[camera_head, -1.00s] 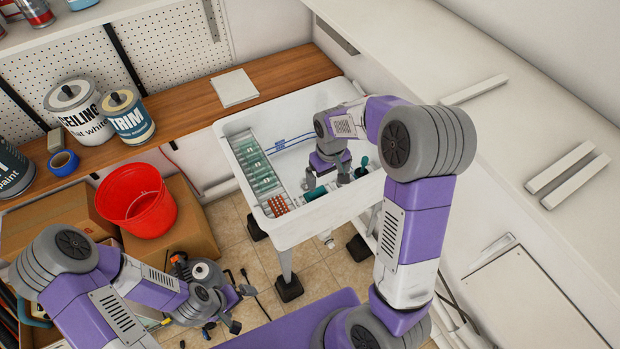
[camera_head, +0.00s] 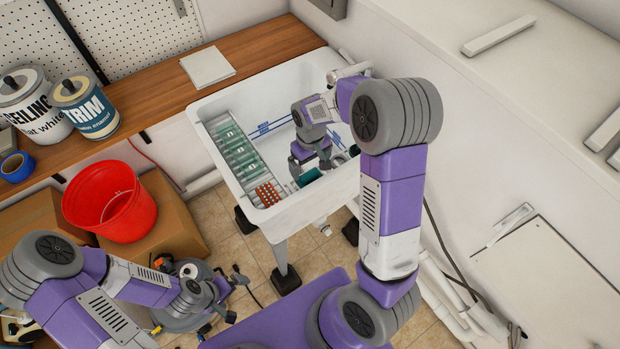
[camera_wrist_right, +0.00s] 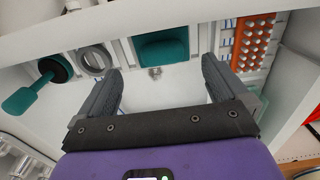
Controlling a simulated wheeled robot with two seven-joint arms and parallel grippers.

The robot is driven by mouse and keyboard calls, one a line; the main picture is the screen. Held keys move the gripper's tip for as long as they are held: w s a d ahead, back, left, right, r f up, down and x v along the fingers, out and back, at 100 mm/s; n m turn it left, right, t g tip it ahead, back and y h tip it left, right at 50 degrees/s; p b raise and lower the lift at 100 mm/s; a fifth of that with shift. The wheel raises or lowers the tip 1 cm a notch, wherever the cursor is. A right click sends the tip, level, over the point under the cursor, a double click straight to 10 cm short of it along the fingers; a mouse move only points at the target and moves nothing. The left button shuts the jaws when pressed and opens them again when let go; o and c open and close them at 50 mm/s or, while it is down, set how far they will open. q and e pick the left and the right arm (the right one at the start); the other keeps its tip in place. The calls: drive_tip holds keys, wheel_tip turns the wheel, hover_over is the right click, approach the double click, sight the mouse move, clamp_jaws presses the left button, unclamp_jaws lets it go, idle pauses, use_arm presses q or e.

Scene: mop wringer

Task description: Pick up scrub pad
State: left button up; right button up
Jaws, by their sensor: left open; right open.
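The scrub pad, which I take to be the teal block (camera_head: 310,177), lies in the white sink near its front wall. In the right wrist view the teal pad (camera_wrist_right: 163,48) shows beyond and between my open fingers, apart from them. My right gripper (camera_head: 311,163) is open and empty, low inside the sink beside the pad; it also shows in the wrist view (camera_wrist_right: 160,72). Part of the pad is hidden by the gripper in the head view. My left gripper (camera_head: 236,299) is open and empty, low over the floor outside the sink.
The sink (camera_head: 205,103) holds a bottle rack (camera_head: 236,150) and an orange studded item (camera_head: 266,194) left of the pad. In the wrist view a grey ring (camera_wrist_right: 93,61) and a dark-green plunger-like tool (camera_wrist_right: 40,84) lie on the other side. A red bucket (camera_head: 110,202) stands outside.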

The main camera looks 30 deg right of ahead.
sight(310, 173)
wheel_tip(310, 173, down, 5)
drive_tip(key=shift+s+a+f+b, duration=0.15)
drive_tip(key=shift+b, duration=0.15)
drive_tip(key=shift+c, duration=0.5)
drive_tip(key=c, duration=0.8)
drive_tip(key=shift+o, duration=0.2)
